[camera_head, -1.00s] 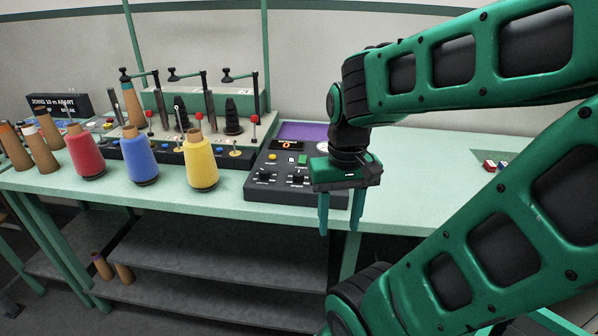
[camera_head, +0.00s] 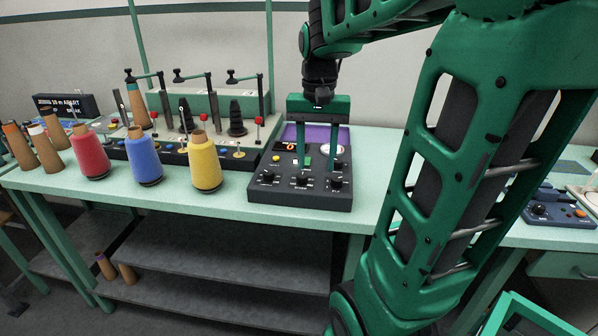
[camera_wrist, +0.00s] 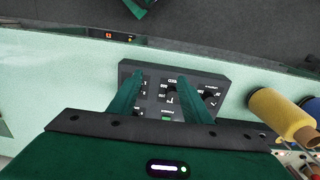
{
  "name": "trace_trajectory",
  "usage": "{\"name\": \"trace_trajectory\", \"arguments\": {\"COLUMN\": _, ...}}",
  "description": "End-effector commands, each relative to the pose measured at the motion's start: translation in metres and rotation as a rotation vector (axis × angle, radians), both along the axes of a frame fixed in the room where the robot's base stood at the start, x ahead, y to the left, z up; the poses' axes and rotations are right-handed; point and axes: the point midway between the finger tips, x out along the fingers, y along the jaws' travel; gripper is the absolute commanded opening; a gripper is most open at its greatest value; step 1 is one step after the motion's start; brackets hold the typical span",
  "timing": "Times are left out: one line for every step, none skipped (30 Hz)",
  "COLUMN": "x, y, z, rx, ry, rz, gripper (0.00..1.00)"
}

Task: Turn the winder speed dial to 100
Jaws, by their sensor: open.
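The dark control box (camera_head: 318,202) stands at the front of the green table. Its sloped face has three black knobs in a row: left (camera_head: 267,176), middle (camera_head: 302,180) and right (camera_head: 336,183). Their labels are too small to read, so I cannot tell which is the winder speed dial. A small display (camera_head: 290,146) shows an orange digit that looks like 0. My gripper (camera_head: 319,170) is open and empty, pointing down over the box, its fingers apart. In the wrist view, my gripper (camera_wrist: 160,77) reaches over the box (camera_wrist: 228,78); one finger hides part of its face.
Yellow (camera_head: 205,165), blue (camera_head: 144,163) and red (camera_head: 90,157) yarn cones stand left of the box. The winder with its spindles (camera_head: 236,118) is behind them. Another small control box (camera_head: 548,210) sits at the right.

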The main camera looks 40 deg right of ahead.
Motion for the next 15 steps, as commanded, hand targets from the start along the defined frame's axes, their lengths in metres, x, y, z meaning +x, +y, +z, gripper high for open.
{"name": "trace_trajectory", "arguments": {"x": 0.020, "y": -0.008, "z": 0.006, "rx": 0.001, "ry": 0.002, "rz": -0.034, "gripper": 0.44}}
{"name": "trace_trajectory", "arguments": {"x": 0.030, "y": -0.011, "z": 0.010, "rx": 0.002, "ry": 0.000, "rz": -0.053, "gripper": 0.44}}
{"name": "trace_trajectory", "arguments": {"x": 0.041, "y": -0.014, "z": 0.013, "rx": 0.003, "ry": 0.000, "rz": -0.074, "gripper": 0.44}}
{"name": "trace_trajectory", "arguments": {"x": 0.049, "y": -0.017, "z": 0.016, "rx": 0.005, "ry": -0.001, "rz": -0.090, "gripper": 0.44}}
{"name": "trace_trajectory", "arguments": {"x": 0.056, "y": -0.019, "z": 0.018, "rx": 0.006, "ry": -0.001, "rz": -0.104, "gripper": 0.44}}
{"name": "trace_trajectory", "arguments": {"x": 0.063, "y": -0.021, "z": 0.020, "rx": 0.007, "ry": -0.003, "rz": -0.117, "gripper": 0.44}}
{"name": "trace_trajectory", "arguments": {"x": 0.068, "y": -0.022, "z": 0.021, "rx": 0.008, "ry": -0.003, "rz": -0.125, "gripper": 0.44}}
{"name": "trace_trajectory", "arguments": {"x": 0.071, "y": -0.023, "z": 0.022, "rx": 0.009, "ry": -0.002, "rz": -0.132, "gripper": 0.44}}
{"name": "trace_trajectory", "arguments": {"x": 0.074, "y": -0.024, "z": 0.023, "rx": 0.010, "ry": -0.003, "rz": -0.140, "gripper": 0.44}}
{"name": "trace_trajectory", "arguments": {"x": 0.076, "y": -0.025, "z": 0.023, "rx": 0.011, "ry": -0.004, "rz": -0.144, "gripper": 0.44}}
{"name": "trace_trajectory", "arguments": {"x": 0.077, "y": -0.025, "z": 0.023, "rx": 0.011, "ry": -0.003, "rz": -0.147, "gripper": 0.44}}
{"name": "trace_trajectory", "arguments": {"x": 0.078, "y": -0.026, "z": 0.021, "rx": 0.011, "ry": -0.003, "rz": -0.148, "gripper": 0.44}}
{"name": "trace_trajectory", "arguments": {"x": 0.078, "y": -0.026, "z": 0.019, "rx": 0.011, "ry": -0.003, "rz": -0.149, "gripper": 0.44}}
{"name": "trace_trajectory", "arguments": {"x": 0.078, "y": -0.026, "z": 0.016, "rx": 0.012, "ry": -0.002, "rz": -0.149, "gripper": 0.44}}
{"name": "trace_trajectory", "arguments": {"x": 0.078, "y": -0.025, "z": 0.012, "rx": 0.012, "ry": -0.001, "rz": -0.148, "gripper": 0.44}}
